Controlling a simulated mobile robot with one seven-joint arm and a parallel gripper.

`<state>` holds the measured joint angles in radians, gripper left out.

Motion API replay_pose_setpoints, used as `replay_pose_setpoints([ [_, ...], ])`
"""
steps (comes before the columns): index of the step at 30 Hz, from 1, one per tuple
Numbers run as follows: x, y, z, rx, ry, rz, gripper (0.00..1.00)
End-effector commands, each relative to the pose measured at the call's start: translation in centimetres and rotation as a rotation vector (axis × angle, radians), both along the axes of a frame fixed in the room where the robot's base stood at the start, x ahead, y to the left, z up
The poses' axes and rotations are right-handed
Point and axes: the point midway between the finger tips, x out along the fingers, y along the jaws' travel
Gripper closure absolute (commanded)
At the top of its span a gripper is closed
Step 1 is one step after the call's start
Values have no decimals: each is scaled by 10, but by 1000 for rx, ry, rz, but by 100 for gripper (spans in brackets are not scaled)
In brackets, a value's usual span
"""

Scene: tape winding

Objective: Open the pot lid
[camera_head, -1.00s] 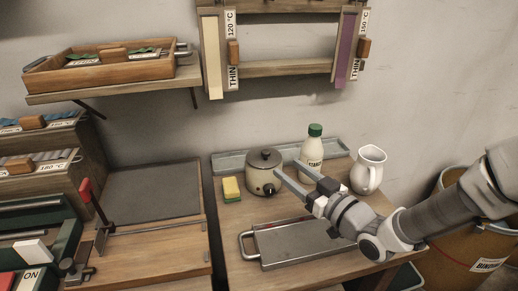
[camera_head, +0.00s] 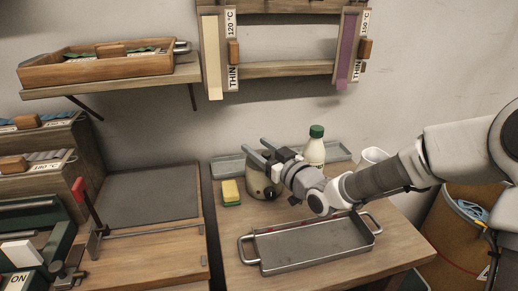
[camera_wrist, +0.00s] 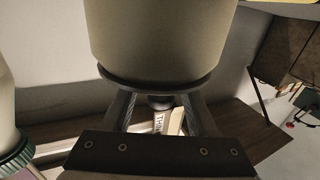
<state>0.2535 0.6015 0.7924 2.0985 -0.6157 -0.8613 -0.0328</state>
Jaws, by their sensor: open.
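The cream pot (camera_head: 256,184) stands on the wooden table in the head view. Its lid is mostly hidden behind my gripper (camera_head: 258,147), whose fingers stretch across the top of the pot. In the wrist view the pot (camera_wrist: 160,40) fills the top and looks upside down. The lid's rim (camera_wrist: 155,84) and dark knob (camera_wrist: 160,102) show below it. My gripper (camera_wrist: 160,97) is open, with one finger on each side of the knob in the picture. I cannot tell whether the fingers touch the knob.
A bottle with a green cap (camera_head: 316,131) and a white jug (camera_head: 373,161) stand close to the right. A yellow sponge (camera_head: 231,190) lies left of the pot. A metal tray (camera_head: 250,258) lies in front. A shallow grey tray (camera_head: 228,166) runs behind.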

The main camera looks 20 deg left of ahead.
Motion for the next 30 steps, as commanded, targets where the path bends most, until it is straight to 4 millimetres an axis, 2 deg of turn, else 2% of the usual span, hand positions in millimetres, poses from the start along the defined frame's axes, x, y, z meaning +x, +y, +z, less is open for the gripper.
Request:
replay_pose_setpoints([
  [2, 0, 0, 0, 0, 0, 0, 41],
  [9, 0, 0, 0, 0, 0, 0, 84],
  [12, 0, 0, 0, 0, 0, 0, 100],
  [30, 0, 0, 0, 0, 0, 0, 100],
])
